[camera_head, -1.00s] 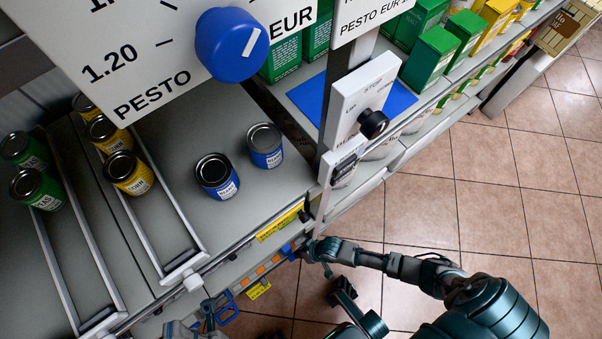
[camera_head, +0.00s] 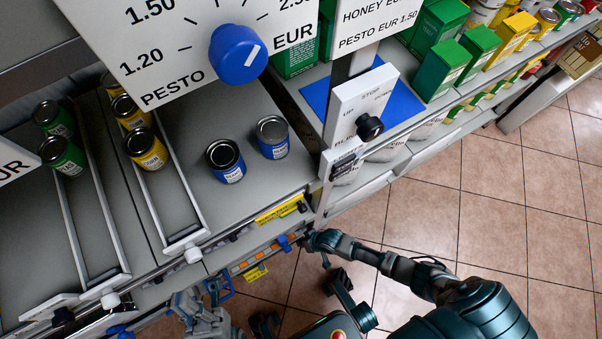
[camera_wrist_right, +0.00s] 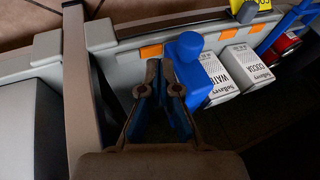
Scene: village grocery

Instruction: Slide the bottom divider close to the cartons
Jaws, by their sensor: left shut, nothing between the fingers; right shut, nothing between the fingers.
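In the right wrist view, a blue divider with a round knob (camera_wrist_right: 189,52) stands just left of a white WATER carton (camera_wrist_right: 211,76). A COCOA carton (camera_wrist_right: 248,66) stands beside that one. My right gripper (camera_wrist_right: 160,66) is shut and empty. Its fingertips are immediately left of the divider; whether they touch it I cannot tell. In the head view, my right gripper (camera_head: 307,240) is at the lower shelf edge, beside the blue knob (camera_head: 283,243). My left gripper (camera_head: 192,303) is shut and empty at the bottom, below the upper shelf front. The cartons are hidden in the head view.
A second blue divider (camera_wrist_right: 283,32) and a red can (camera_wrist_right: 289,45) are further right in the wrist view. The tiled floor (camera_head: 460,200) is open at right.

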